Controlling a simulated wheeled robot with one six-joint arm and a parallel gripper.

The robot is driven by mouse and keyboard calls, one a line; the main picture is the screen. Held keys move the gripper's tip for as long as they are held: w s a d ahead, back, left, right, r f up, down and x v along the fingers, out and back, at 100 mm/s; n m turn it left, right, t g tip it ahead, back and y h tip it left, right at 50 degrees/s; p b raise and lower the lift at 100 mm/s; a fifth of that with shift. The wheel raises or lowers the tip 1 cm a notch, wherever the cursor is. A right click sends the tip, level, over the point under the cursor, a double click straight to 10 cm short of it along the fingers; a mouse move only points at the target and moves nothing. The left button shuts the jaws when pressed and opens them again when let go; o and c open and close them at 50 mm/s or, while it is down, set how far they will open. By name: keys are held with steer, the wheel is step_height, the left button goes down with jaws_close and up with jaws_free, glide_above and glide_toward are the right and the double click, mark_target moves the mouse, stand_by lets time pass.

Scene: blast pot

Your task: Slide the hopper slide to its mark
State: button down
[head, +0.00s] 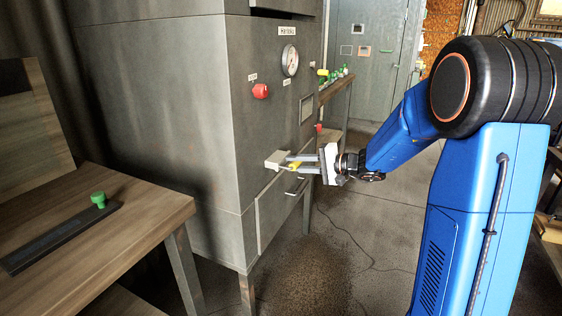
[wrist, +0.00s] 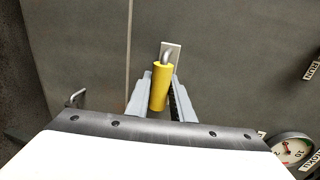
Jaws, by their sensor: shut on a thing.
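My gripper (head: 288,163) reaches in from the right to the front of the grey cabinet (head: 185,110). In the wrist view its two fingers (wrist: 161,82) are shut around a yellow cylindrical grip (wrist: 160,90). The grip hangs on a bent metal rod from a small pale plate (wrist: 171,50) on the cabinet face. The yellow grip also shows in the head view (head: 294,165), beside a pale block (head: 276,159). A green knob (head: 98,199) stands on a dark rail (head: 62,238) on the left wooden bench. I cannot tell which part is the hopper slide, and no mark is readable.
A red knob (head: 260,91) and a round gauge (head: 290,60) sit above on the cabinet. A bent metal handle (head: 297,189) sits just below my gripper. A bench with small green and yellow parts (head: 335,78) stands behind. The floor (head: 370,215) beneath my arm is mostly clear.

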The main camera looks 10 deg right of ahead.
steer(key=shift+f+v, duration=0.15)
steer(key=shift+v, duration=0.65)
steer(key=shift+f+v, duration=0.15)
steer(key=shift+v, duration=0.7)
steer(key=c, duration=1.5)
jaws_free()
steer(key=shift+o, duration=0.2)
steer(key=shift+d, duration=0.1)
steer(key=shift+c, duration=0.4)
steer(key=v, duration=0.7)
